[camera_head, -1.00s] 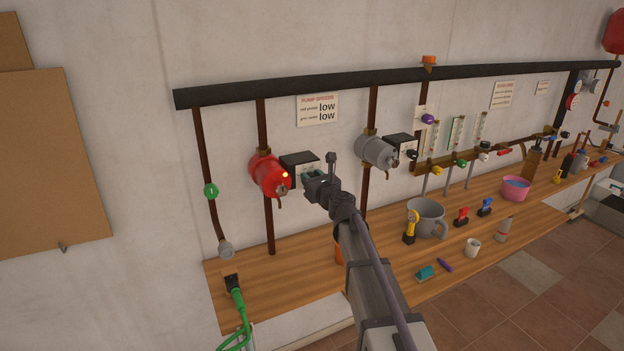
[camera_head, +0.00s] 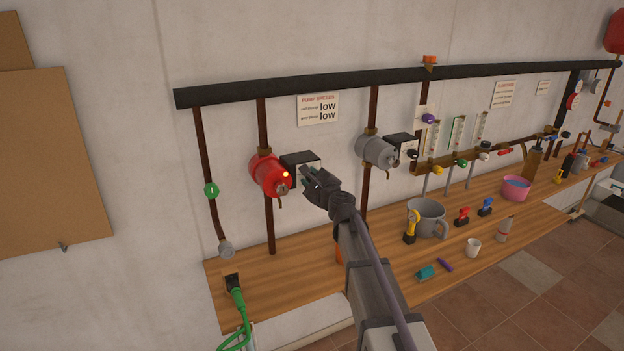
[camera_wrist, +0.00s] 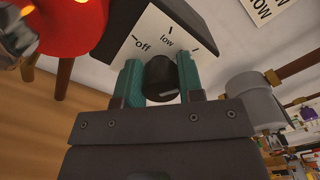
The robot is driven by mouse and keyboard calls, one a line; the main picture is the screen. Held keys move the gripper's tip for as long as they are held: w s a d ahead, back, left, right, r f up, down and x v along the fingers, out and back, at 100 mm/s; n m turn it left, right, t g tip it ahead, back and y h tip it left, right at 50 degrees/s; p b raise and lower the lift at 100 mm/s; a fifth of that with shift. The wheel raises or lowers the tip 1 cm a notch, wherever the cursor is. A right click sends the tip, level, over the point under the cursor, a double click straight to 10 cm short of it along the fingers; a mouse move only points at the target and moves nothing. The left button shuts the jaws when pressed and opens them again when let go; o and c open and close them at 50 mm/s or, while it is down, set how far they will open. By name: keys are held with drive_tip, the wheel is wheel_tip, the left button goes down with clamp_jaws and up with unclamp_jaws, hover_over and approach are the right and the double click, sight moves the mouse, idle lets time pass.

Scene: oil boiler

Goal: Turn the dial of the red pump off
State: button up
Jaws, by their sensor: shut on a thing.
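The red pump (camera_head: 268,175) is on a vertical pipe at the left of the wall, with a small yellow light on its front. Its black control box (camera_head: 298,160) is just to its right. In the wrist view the red pump (camera_wrist: 72,22) is at the upper left, and the box's white dial plate (camera_wrist: 150,38) reads "off" and "low". The black dial (camera_wrist: 162,78) sits between the teal fingers of my gripper (camera_wrist: 162,80), which is shut on it. The dial's pointer mark faces the lower right. In the head view my gripper (camera_head: 309,178) is at the box and hides the dial.
The grey pump (camera_head: 376,150) and its own box (camera_head: 402,145) are to the right. A sign (camera_head: 317,108) above reads low for both pumps. The wooden bench (camera_head: 290,265) below holds a grey mug (camera_head: 425,217) and several tools.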

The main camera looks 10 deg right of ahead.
drive_tip(key=n, duration=0.5)
drive_tip(key=shift+f+n, duration=0.1)
drive_tip(key=shift+n, duration=0.2)
drive_tip(key=n, duration=0.9)
drive_tip(key=shift+f+n, duration=0.1)
drive_tip(key=shift+n, duration=0.3)
drive_tip(key=n, duration=0.4)
drive_tip(key=shift+n, duration=0.4)
drive_tip(key=o, duration=0.9)
drive_tip(key=shift+s, duration=0.15)
